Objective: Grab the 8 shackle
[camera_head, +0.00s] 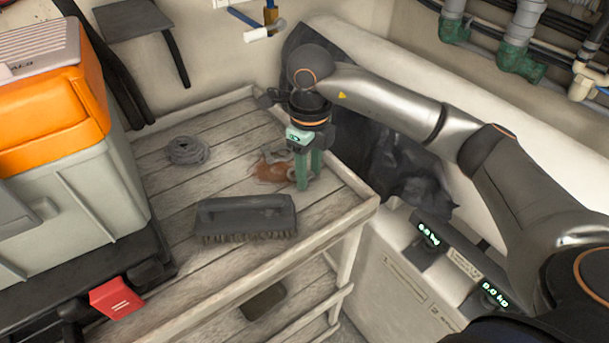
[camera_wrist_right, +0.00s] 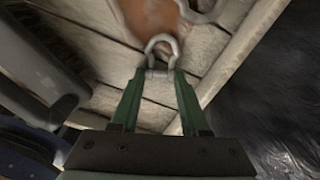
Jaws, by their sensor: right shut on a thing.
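A metal shackle (camera_wrist_right: 163,44) shows in the right wrist view as a grey bow between my fingertips. My right gripper (camera_wrist_right: 160,72) is shut on its lower end. In the head view my right gripper (camera_head: 305,180) points down at the right part of the wooden shelf, and the shackle there is hidden or too small to tell. I cannot tell whether the shackle touches the boards. No number on it is readable. My left gripper is not in view.
A reddish-brown object (camera_head: 272,168) lies right beside my right gripper. A dark brush (camera_head: 245,217) and a coiled grey rope (camera_head: 187,151) are on the shelf (camera_head: 165,195), which has a raised rim. An orange-and-grey box (camera_head: 70,190) stands at left. Black sheeting hangs behind my arm.

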